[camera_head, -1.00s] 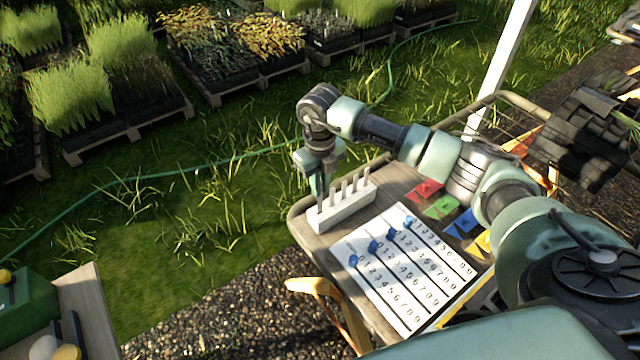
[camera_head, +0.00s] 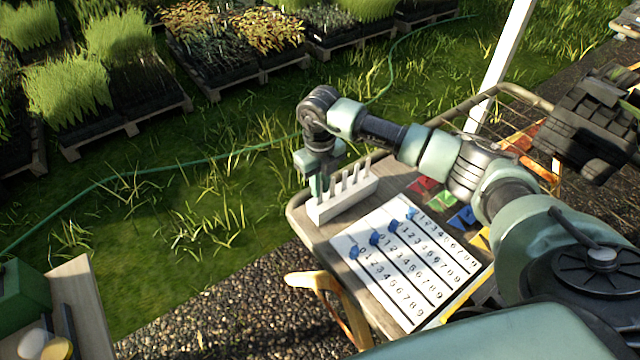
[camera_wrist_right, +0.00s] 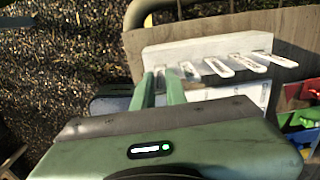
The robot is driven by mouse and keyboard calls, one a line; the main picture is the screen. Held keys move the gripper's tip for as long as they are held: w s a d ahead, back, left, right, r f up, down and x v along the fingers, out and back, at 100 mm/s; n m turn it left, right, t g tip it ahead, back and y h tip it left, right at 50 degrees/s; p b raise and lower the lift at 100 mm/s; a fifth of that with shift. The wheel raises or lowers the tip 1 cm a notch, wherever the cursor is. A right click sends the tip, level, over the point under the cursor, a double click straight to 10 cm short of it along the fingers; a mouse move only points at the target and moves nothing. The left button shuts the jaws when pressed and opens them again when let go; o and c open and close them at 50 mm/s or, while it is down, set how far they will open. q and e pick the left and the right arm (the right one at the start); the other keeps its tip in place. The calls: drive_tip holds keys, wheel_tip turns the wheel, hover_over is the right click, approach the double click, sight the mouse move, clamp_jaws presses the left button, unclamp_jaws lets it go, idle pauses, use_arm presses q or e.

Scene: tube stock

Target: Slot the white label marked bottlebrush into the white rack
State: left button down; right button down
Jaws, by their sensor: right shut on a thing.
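The white rack (camera_head: 346,205) stands on the cart's wooden top at its far left corner. Several white labels (camera_head: 352,178) stand upright in its right part. My right gripper (camera_head: 319,192) points down at the rack's left end, shut on a thin white label. In the right wrist view, the rack (camera_wrist_right: 200,48) lies just beyond the fingertips (camera_wrist_right: 160,85), and the held label is mostly hidden between them. Its marking cannot be read, and I cannot tell whether its lower end is inside a slot. My left gripper is out of view.
A white number board (camera_head: 405,265) with blue sliders lies in front of the rack. Red, green, blue and yellow pieces (camera_head: 440,200) lie to its right, partly behind my right arm. Grass and plant trays lie beyond the cart.

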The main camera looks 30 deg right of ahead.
drive_tip(key=shift+f, duration=0.45)
drive_tip(key=shift+f+b, duration=0.25)
drive_tip(key=shift+b, duration=0.25)
drive_tip(key=c, duration=1.4)
unclamp_jaws()
drive_tip(key=shift+o, duration=0.2)
drive_tip(key=shift+r, duration=0.1)
wheel_tip(320, 180, up, 8)
drive_tip(key=shift+f+b, duration=0.15)
drive_tip(key=shift+b, duration=0.55)
